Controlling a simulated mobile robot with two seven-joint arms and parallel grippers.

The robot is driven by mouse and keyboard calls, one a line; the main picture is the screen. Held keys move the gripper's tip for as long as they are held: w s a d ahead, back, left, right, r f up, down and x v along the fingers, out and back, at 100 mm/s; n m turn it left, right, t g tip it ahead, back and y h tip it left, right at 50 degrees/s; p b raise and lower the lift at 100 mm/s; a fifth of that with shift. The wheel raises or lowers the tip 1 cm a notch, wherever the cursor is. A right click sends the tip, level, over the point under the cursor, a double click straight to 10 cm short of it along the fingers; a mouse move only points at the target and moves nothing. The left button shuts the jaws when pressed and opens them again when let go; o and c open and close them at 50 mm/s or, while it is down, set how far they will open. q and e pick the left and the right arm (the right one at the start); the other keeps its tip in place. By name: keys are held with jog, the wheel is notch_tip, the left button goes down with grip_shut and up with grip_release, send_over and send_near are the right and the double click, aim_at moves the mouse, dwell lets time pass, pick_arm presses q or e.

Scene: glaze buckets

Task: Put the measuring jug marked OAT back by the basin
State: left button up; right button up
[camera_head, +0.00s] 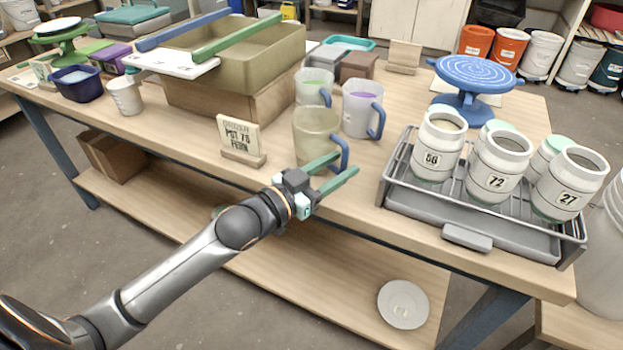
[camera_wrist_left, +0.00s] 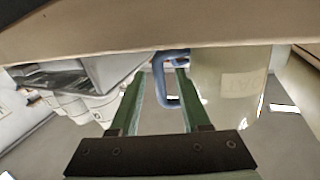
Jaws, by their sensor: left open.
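The jug marked OAT is the beige-green one (camera_head: 313,133) with a blue handle, upright on the table near the front edge. My left gripper (camera_head: 348,163) is open at the handle side of this jug. In the left wrist view, the blue handle (camera_wrist_left: 160,82) appears between the two green fingers (camera_wrist_left: 163,72); I cannot tell whether they touch it. The olive basin (camera_head: 275,60) stands on a wooden block behind and to the left. My right gripper is not in view.
A label stand (camera_head: 240,140) is to the left. A grey rack (camera_head: 400,190) with several numbered jars is to the right. A blue turntable (camera_head: 474,80) stands behind it.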

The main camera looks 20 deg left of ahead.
pick_arm(q)
jog(key=v, duration=0.7)
jog(key=shift+s, duration=0.2)
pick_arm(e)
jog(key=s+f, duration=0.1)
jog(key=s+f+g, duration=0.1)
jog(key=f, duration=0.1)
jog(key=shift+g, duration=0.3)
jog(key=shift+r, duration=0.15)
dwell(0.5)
